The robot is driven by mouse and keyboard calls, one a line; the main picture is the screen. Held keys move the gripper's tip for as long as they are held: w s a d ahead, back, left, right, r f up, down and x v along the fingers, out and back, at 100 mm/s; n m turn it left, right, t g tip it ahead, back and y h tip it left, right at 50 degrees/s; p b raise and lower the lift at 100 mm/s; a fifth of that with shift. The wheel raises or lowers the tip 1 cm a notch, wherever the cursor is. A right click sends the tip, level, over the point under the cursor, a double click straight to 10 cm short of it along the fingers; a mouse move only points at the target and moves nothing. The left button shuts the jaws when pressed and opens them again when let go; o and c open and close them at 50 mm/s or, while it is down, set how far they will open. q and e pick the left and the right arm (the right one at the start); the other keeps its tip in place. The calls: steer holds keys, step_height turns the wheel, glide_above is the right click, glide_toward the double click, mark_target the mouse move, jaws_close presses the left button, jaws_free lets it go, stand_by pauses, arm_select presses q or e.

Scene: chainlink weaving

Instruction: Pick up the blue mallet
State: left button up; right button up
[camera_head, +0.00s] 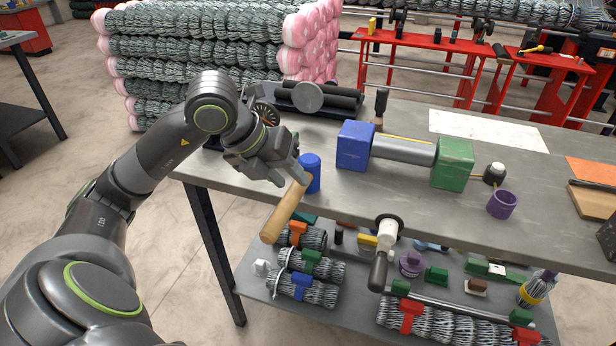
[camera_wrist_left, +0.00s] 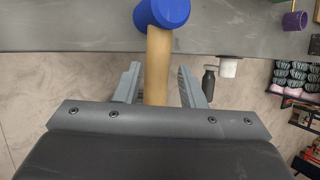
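The blue mallet has a blue cylindrical head (camera_head: 311,173) standing at the table's near left part. Its pale wooden handle (camera_head: 286,208) sticks out past the front edge. In the left wrist view the blue head (camera_wrist_left: 162,12) is at the top and the handle (camera_wrist_left: 157,65) runs down between the fingers. My left gripper (camera_head: 294,172) is by the handle, close to the head. It is open, with a finger on each side of the handle and gaps visible in the wrist view (camera_wrist_left: 158,85). My right gripper is not in view.
A grey bar with a blue block (camera_head: 355,146) and a green block (camera_head: 453,165) lies right of the mallet. A white-headed mallet (camera_head: 387,227) overhangs the front edge. A purple cup (camera_head: 502,204) stands further right. The lower shelf (camera_head: 255,268) holds mesh rolls and tools.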

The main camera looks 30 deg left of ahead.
mark_target(294, 185)
arm_select(q)
steer(key=shift+x, duration=2.55)
steer(key=shift+a, duration=0.15)
jaws_close()
